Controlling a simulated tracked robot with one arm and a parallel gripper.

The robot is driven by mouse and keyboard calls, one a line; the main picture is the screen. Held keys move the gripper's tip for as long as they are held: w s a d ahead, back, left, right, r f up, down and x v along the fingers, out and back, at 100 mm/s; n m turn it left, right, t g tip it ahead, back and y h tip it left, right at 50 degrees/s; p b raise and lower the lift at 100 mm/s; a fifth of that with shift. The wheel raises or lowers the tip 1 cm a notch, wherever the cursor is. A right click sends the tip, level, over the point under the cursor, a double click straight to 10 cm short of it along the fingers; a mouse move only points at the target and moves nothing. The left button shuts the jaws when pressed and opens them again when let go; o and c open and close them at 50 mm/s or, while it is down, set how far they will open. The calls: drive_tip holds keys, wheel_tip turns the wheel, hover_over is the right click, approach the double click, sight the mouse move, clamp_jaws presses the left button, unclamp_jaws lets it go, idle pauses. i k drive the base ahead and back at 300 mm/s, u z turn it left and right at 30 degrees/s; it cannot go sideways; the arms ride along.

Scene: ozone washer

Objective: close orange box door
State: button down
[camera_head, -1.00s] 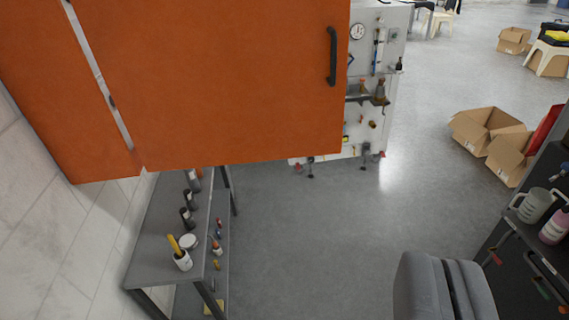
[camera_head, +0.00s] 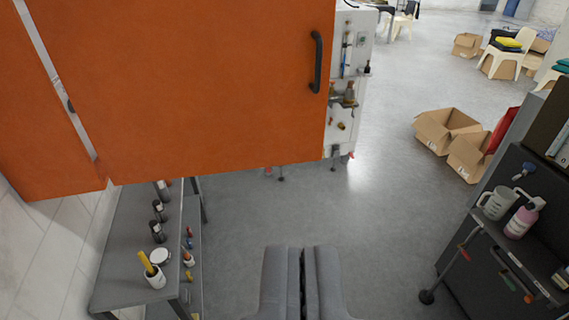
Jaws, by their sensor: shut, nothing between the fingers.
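The orange box door (camera_head: 205,90) fills the upper left of the view and stands open, swung out from the orange box (camera_head: 45,110) at the far left. A pale gap runs between the door and the box. The door's dark handle (camera_head: 316,62) is near its right edge. My gripper (camera_head: 302,262) is at the bottom centre, below and in front of the door. Its two grey fingers are together with nothing between them. It is apart from the door and handle. The inside of the box is hidden.
A grey shelf table (camera_head: 130,262) with bottles and a cup stands below the door at left. A dark cabinet (camera_head: 480,262) with a mug and pink bottle is at right. Open cardboard boxes (camera_head: 445,128) lie farther back. The floor between is clear.

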sight(159, 90)
drive_tip(key=i, duration=0.9)
drive_tip(key=z, duration=0.05)
